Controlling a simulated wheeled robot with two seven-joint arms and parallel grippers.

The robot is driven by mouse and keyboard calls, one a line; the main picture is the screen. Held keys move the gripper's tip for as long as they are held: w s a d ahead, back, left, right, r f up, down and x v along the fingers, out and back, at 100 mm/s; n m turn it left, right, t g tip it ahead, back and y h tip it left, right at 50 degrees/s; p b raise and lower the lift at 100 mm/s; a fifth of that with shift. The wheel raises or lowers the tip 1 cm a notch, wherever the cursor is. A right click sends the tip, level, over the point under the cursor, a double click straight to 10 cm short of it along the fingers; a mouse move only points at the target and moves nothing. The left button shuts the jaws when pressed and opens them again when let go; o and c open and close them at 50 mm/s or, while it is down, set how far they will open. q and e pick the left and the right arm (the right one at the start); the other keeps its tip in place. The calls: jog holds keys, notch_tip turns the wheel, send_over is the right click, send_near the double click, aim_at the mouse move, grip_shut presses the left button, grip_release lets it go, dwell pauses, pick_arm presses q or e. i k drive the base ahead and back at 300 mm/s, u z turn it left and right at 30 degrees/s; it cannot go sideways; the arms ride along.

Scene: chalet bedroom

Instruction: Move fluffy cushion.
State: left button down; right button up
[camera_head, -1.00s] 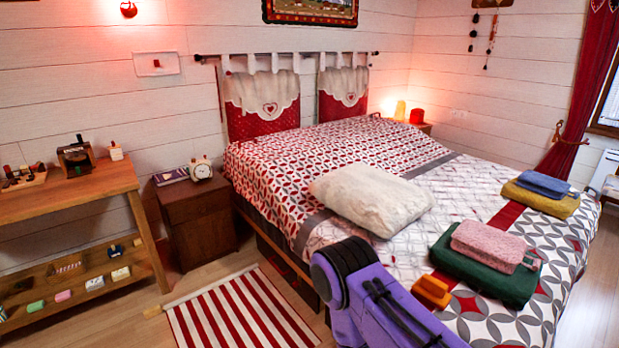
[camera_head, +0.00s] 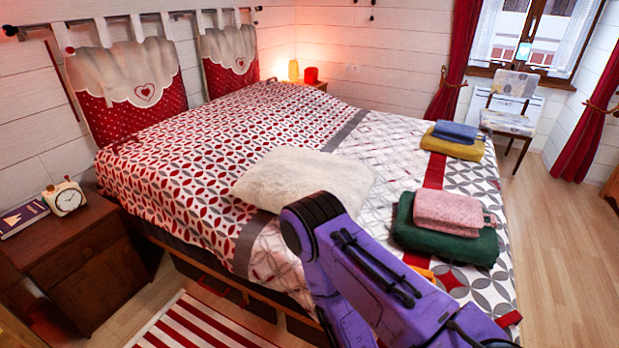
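The fluffy cushion (camera_head: 300,178), cream-white and furry, lies flat on the bed (camera_head: 195,150) across the grey stripe of the patterned cover. My purple and black arm link rises from the lower right and overlaps the cushion's near edge in the picture; I cannot tell whether it touches. Neither gripper shows in the view.
Folded green (camera_head: 445,235), pink (camera_head: 450,211), mustard (camera_head: 452,147) and blue (camera_head: 455,132) textiles lie on the bed's right side. A nightstand (camera_head: 75,240) with an alarm clock (camera_head: 66,198) stands left. A chair (camera_head: 508,120) is by the window. The floor (camera_head: 565,240) right of the bed is clear.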

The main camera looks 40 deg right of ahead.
aim_at(288, 174)
jog(key=z, duration=1)
jog(key=i, duration=0.95)
jog(key=z, duration=1.05)
